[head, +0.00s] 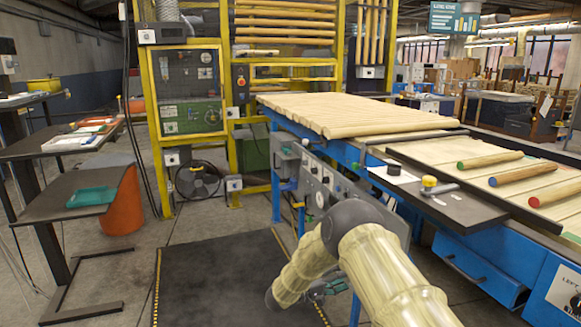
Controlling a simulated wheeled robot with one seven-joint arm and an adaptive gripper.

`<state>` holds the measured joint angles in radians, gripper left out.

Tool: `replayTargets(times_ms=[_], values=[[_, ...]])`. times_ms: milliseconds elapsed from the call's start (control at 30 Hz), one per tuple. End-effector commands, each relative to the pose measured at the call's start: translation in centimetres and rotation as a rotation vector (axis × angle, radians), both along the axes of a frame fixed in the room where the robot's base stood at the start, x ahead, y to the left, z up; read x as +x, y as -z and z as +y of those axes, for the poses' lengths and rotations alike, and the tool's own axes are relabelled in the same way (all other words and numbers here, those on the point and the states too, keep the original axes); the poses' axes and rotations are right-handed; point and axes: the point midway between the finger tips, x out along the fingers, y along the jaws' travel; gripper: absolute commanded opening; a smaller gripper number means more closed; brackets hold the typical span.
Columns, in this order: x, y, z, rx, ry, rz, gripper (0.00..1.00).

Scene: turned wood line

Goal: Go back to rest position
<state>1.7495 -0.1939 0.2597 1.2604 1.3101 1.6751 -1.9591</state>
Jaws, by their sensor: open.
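My arm comes in from the lower right of the head view and bends down over the dark floor mat. My gripper (326,289) is at its end, low beside the blue machine line and partly hidden behind my own arm links. It is open, and nothing shows between its fingers. It is apart from the wooden pieces on the line.
A green-ended dowel (490,160), a blue-ended dowel (520,174) and a red-ended dowel (556,192) lie on the right bed. Wooden rods (350,112) cover the conveyor behind. The dark mat (220,275) is clear. A shelf with a teal tray (92,196) stands left.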

Motion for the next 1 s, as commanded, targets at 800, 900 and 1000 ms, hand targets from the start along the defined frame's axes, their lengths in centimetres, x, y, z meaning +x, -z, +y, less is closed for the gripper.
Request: replayTargets(times_ms=[800, 900, 1000], values=[[-14.3, 17.9, -5.3, 0.619, -0.46, -0.022, 0.53], [-19.4, 20.6, -5.7, 0.781, -0.451, 0.024, 0.53], [-24.8, 22.6, -6.0, 0.932, -0.409, 0.077, 0.53]])
